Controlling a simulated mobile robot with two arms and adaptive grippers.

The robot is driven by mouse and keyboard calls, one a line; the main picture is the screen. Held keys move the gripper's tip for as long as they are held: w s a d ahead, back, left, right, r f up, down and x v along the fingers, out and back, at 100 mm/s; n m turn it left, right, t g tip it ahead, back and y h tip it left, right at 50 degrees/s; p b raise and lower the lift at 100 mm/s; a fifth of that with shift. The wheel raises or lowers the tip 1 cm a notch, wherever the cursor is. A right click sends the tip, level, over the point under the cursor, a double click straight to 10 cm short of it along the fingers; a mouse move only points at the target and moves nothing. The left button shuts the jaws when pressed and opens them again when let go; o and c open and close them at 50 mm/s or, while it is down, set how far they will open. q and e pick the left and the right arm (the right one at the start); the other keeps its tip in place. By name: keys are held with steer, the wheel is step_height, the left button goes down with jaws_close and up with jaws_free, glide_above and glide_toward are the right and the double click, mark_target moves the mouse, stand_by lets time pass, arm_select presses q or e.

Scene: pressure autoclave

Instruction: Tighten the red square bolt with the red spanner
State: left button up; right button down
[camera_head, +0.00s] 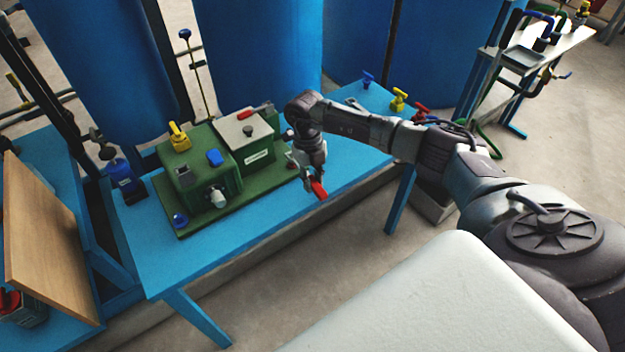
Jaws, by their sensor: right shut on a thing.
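My right gripper (316,181) reaches down over the front edge of the blue table and is shut on a small red piece (319,190), which looks like the red spanner. The rest of the piece is hidden by the fingers or too small to make out. It is held just right of the green machine (225,182), apart from the machine's body. I cannot pick out the red square bolt for certain. A red part (247,114) lies at the top back of the machine. My left gripper is not in view.
The blue table (240,250) is clear at its front. Blue (368,78), yellow (398,100) and red (421,111) valve-like parts stand at its back right. Large blue tanks (258,55) stand behind. A wooden board (50,235) leans at the left.

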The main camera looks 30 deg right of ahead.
steer(key=shift+r+p, duration=1.05)
steer(key=shift+r, duration=0.55)
